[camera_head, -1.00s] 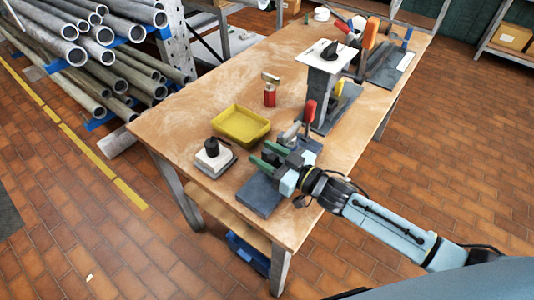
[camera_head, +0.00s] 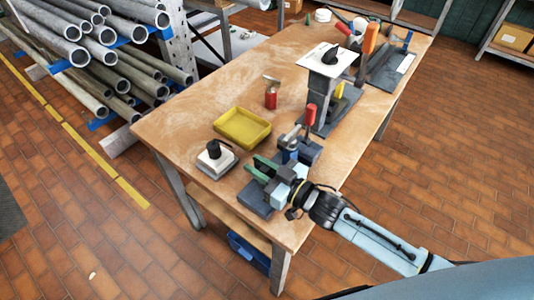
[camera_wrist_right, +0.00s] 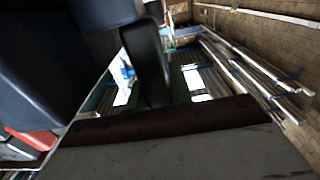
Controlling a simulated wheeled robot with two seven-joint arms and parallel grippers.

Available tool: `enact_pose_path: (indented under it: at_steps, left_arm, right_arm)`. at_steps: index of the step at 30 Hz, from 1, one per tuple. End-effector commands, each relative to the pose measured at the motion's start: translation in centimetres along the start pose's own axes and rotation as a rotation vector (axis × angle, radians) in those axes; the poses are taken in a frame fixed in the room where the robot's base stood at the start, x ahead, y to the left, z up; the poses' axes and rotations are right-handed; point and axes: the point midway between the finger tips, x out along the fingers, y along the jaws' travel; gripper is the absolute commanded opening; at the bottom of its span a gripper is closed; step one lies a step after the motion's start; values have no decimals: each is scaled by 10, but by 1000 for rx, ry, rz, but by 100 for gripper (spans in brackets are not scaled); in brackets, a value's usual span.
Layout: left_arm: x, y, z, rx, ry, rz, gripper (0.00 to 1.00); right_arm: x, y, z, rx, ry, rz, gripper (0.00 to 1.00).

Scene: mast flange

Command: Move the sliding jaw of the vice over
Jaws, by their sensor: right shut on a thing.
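The dark grey vice (camera_head: 255,201) sits near the front edge of the table, largely covered by my right gripper (camera_head: 261,168). In the right wrist view a dark upright bar (camera_wrist_right: 148,62) stands behind a close grey surface with a brown edge (camera_wrist_right: 165,120); I cannot tell which parts these are. My left gripper is not in view.
A yellow tray (camera_head: 242,128) and a white-based block with a black knob (camera_head: 214,155) stand left of the vice. A red-handled tool (camera_head: 310,114) stands just behind it. A small red object (camera_head: 270,98) and a post with a white plate (camera_head: 327,60) are farther back.

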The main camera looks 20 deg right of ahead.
Motion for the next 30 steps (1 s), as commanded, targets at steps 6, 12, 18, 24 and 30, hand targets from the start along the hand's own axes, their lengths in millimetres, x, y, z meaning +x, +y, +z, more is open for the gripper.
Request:
enact_pose_path:
  at_steps: [6,12,18,24,30]
  left_arm:
    - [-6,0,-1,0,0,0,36]
    - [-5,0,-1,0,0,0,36]
    - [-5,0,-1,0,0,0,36]
    - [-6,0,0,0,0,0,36]
    - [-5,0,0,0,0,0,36]
  right_arm:
    - [0,-16,0,2,0,-2,0]
    - [0,-17,1,3,0,-5,23]
    - [0,-16,1,2,0,-3,44]
    - [0,-14,0,1,-1,-1,44]
    - [-14,-14,2,1,-3,0,44]
